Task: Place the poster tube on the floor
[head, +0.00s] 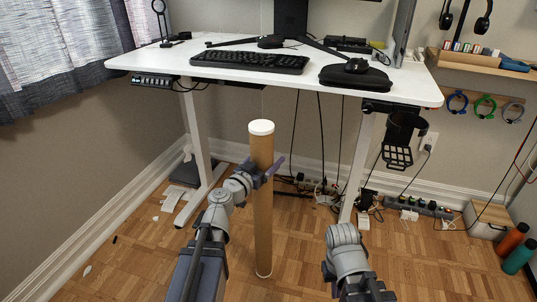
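The poster tube (263,220) is a long brown cardboard tube with white end caps. It stands upright in front of the desk, its lower end at the wooden floor. I cannot tell whether that end touches the floor. My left gripper (265,166) is around the upper part of the tube, one finger on each side, and looks shut on it. The tube hides part of the fingers. My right gripper (367,291) is low in the picture, right of the tube and apart from it. Its fingers do not show clearly.
The white standing desk (225,73) is behind the tube, with a keyboard (250,62) and a black case (355,80). Cables and power strips (415,206) lie below it. Bottles (512,240) stand at the right. The parquet floor (300,255) beside the tube is clear.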

